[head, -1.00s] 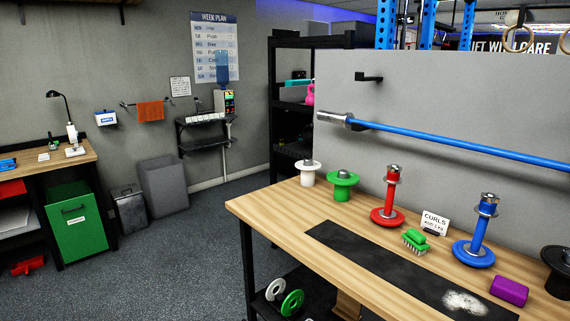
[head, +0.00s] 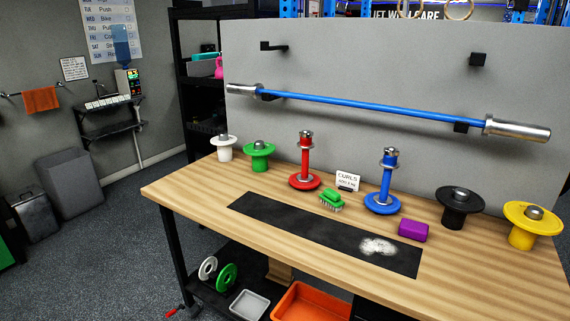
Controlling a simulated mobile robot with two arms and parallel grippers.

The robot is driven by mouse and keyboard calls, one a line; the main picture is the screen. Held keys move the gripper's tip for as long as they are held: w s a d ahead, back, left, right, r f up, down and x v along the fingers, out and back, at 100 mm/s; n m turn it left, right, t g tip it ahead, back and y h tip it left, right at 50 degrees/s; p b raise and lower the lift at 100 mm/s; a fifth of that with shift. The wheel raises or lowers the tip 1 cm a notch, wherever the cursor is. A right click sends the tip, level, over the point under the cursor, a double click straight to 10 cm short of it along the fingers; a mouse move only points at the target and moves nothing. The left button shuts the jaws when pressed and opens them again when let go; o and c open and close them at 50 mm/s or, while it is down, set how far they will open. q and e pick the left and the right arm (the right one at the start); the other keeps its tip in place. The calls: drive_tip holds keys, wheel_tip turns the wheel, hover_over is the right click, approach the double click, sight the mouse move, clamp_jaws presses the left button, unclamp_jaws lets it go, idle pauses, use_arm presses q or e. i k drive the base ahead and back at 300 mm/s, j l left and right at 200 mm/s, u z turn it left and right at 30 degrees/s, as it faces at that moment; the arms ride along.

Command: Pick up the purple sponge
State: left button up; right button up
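The purple sponge (head: 413,231) is a small rounded block lying on the wooden workbench (head: 200,192), toward its right side. It rests at the back right edge of the black mat (head: 290,226), close to a white powder patch (head: 378,247) on that mat. The blue weight stand is behind it to the left and the black one behind it to the right. Neither of my grippers shows in the head view.
On the bench stand white, green (head: 259,157), red (head: 305,170), blue (head: 383,190), black (head: 460,212) and yellow (head: 524,230) weight stands, a green brush (head: 331,200) and a card (head: 347,181). A blue barbell (head: 370,108) hangs behind. An orange tray (head: 312,303) sits below.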

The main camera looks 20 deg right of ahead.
sight(416, 230)
drive_tip(key=z, duration=1.4)
